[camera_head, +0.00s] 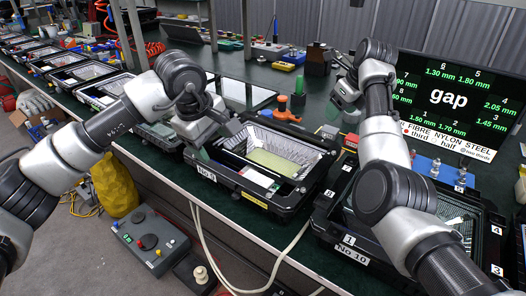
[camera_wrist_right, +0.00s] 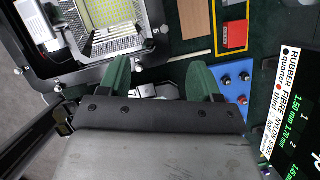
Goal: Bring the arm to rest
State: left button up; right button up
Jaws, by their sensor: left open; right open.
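My left gripper (camera_head: 217,143) hangs over the left rim of the middle floodlight housing (camera_head: 243,180), labelled No 9. Its green fingers are partly hidden by its own body, and I see nothing held. My right gripper (camera_head: 343,108) is above the bench, behind the housings and left of the gap display. In the right wrist view my right gripper (camera_wrist_right: 160,78) shows two green fingers spread apart with nothing between them. The right arm passes over the housing labelled No 10 (camera_head: 350,240) and hides part of it.
The gap display (camera_head: 450,97) stands at the back right, close to the right arm. An orange clamp-like part (camera_head: 283,108) is behind the middle housing. More housings (camera_head: 85,72) line the bench to the left. A grey control box (camera_head: 150,240) and yellow bag (camera_head: 114,185) are below the bench edge.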

jog(key=shift+s+d+r, duration=0.1)
jog(key=shift+s+r, duration=0.1)
jog(key=shift+r, duration=0.35)
jog(key=shift+r, duration=0.15)
